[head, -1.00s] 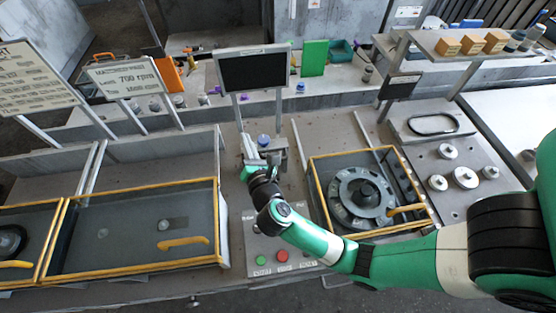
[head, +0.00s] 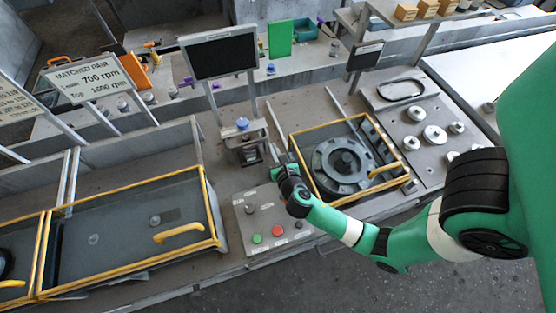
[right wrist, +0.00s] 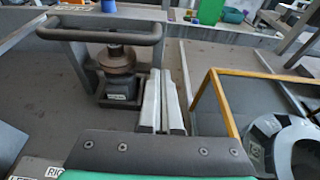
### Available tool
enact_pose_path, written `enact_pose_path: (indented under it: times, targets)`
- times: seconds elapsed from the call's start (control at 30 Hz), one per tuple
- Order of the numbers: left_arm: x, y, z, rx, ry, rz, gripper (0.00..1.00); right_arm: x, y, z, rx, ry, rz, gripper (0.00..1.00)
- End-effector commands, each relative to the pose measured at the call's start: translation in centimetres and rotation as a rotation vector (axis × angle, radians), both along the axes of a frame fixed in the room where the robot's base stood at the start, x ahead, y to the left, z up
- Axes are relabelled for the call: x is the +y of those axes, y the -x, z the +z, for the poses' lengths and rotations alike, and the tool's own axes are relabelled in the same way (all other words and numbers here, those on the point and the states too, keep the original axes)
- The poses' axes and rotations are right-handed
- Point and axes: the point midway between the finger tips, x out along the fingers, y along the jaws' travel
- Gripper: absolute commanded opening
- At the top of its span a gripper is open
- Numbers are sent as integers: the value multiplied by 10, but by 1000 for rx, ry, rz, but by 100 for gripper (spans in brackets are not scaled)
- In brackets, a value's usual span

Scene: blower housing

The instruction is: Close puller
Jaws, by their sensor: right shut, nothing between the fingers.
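The device that looks like the puller (head: 244,143) stands below the dark screen, with a blue knob on top and a grey block body. In the right wrist view the puller (right wrist: 117,75) is left of my fingers, with a dark bar handle (right wrist: 100,30) across its top. My right gripper (head: 277,153) is low, right of the puller and left of the yellow-framed housing box. In the right wrist view my right gripper's (right wrist: 160,75) two pale fingers lie together, empty and apart from the puller. My left gripper is not in view.
The yellow-framed box (head: 294,158) holding a round grey rotor (head: 345,163) is close on the right. A button panel (head: 262,222) lies in front. A larger yellow-framed tray (head: 130,225) is on the left. The dark screen (head: 220,57) stands behind the puller.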

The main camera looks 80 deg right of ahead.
Motion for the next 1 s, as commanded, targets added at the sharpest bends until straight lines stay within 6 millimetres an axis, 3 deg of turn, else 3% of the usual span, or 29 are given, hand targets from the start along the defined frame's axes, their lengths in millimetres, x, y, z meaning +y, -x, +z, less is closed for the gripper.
enact_pose_path:
  times: [0.2,0.73,1.0]
  targets:
    - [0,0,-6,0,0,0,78,-23,-16,-9,-1,0,-1,0]
    - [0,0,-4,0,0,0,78,-35,-24,-9,0,0,-2,0]
    - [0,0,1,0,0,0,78,-95,-62,-9,-3,1,-8,0]
